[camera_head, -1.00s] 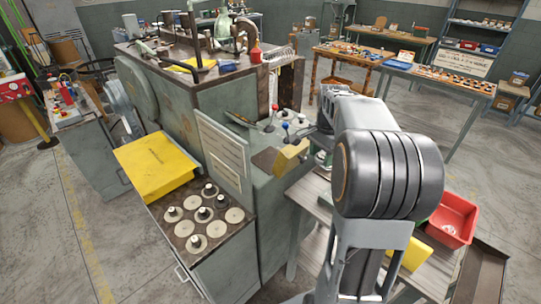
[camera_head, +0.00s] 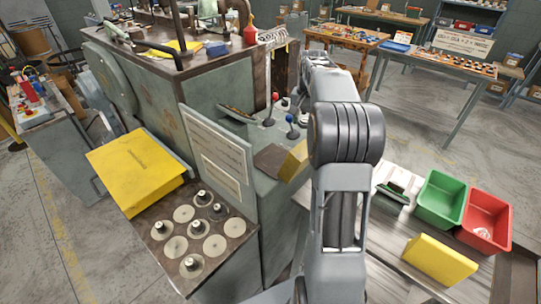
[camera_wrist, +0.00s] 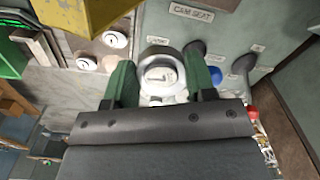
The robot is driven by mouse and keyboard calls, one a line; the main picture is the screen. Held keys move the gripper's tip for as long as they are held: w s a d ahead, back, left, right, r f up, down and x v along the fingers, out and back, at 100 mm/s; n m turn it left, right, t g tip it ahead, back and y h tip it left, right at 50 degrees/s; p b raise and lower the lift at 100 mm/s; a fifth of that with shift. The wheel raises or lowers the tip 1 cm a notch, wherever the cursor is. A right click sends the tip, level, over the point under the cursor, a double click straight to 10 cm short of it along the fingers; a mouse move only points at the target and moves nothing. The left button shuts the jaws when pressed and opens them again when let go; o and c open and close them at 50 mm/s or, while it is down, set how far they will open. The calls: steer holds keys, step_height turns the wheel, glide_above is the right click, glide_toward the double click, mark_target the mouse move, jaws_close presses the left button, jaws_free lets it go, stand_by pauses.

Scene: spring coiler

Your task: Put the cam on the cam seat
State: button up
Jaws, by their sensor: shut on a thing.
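In the wrist view my gripper (camera_wrist: 160,82) has green fingers on either side of a pale round part, the cam (camera_wrist: 160,76), and is shut on it. A grey ring shows around or just behind the cam; I cannot tell whether they touch. A "CAM SEAT" label (camera_wrist: 193,13) is on the grey panel beyond the fingers. The cam seat itself cannot be made out clearly. In the head view my arm hides the gripper and the cam.
A blue knob (camera_wrist: 215,75) and a dark knob stand right of the fingers. A yellow block (camera_wrist: 90,12) juts in at upper left. In the head view, red (camera_head: 275,97) and blue (camera_head: 290,118) ball levers rise from the console. Green (camera_head: 441,198) and red (camera_head: 487,220) bins stand right.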

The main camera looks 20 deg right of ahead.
steer(key=a+f+p, duration=0.1)
steer(key=a+f, duration=0.2)
steer(key=a, duration=0.4)
glide_above(273, 161)
steer(key=f, duration=0.4)
steer(key=shift+d+f+p, duration=0.2)
steer(key=shift+d+p, duration=0.1)
steer(key=shift+d, duration=0.1)
steer(key=f, duration=0.1)
steer(key=a+f, duration=0.1)
steer(key=f, duration=0.1)
steer(key=shift+f+p, duration=0.15)
steer(key=shift+p, duration=0.15)
steer(key=shift+d+f, duration=0.1)
steer(key=shift+f, duration=0.35)
steer(key=shift+f, duration=0.15)
steer(key=o, duration=1)
step_height(273, 161, up, 12)
steer(key=b, duration=0.1)
